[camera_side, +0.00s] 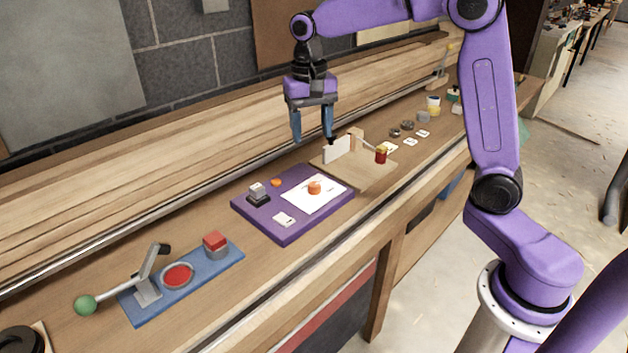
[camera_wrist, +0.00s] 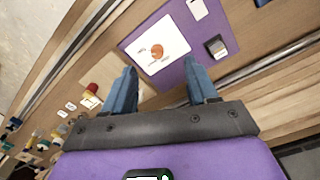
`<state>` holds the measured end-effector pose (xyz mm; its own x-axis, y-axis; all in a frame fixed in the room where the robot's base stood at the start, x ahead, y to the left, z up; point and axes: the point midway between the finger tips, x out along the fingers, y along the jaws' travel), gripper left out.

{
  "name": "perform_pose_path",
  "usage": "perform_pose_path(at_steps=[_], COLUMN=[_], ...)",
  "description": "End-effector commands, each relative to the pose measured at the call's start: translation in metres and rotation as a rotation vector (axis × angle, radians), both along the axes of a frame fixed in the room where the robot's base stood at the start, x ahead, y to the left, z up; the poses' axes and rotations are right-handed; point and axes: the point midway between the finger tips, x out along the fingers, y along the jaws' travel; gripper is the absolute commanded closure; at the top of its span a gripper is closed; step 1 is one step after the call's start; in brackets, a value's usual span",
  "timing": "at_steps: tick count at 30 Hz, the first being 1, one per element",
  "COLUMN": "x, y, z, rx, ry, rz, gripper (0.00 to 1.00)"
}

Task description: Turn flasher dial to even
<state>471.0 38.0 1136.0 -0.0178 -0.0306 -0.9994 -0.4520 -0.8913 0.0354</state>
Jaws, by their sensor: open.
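An orange round knob (camera_side: 314,187), which looks like the flasher dial, sits on a white plate (camera_side: 327,200) on a purple board (camera_side: 288,233). In the wrist view the knob (camera_wrist: 157,52) shows near the top centre, with small marks around it that are too small to read. I cannot tell its setting. My gripper (camera_side: 313,139) is open and empty, pointing down, above and behind the board. Its two blue fingers (camera_wrist: 160,68) are well apart in the wrist view and touch nothing.
A wooden board with an upright white panel (camera_side: 337,149) and a red-yellow piece (camera_side: 381,154) stands close right. A blue lever board (camera_side: 190,283) lies left.

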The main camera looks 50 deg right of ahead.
Motion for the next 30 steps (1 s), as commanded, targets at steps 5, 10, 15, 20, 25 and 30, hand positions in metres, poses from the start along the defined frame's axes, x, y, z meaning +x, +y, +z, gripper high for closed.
perform_pose_path(at_steps=[5,10,15,20,25,30], x=[0.030,0.038,0.038,0.036,0.035,0.034], y=[-0.025,-0.035,-0.036,-0.037,-0.038,-0.039], z=[0.002,0.001,-0.014,-0.042,-0.074,-0.106], rx=[-0.007,-0.009,-0.010,-0.011,-0.010,-0.010], ry=[0.003,0.005,0.007,0.009,0.008,0.008], rz=[-0.186,-0.250,-0.253,-0.252,-0.251,-0.250], gripper=[0.42,0.42,0.42,0.42,0.42,0.42])
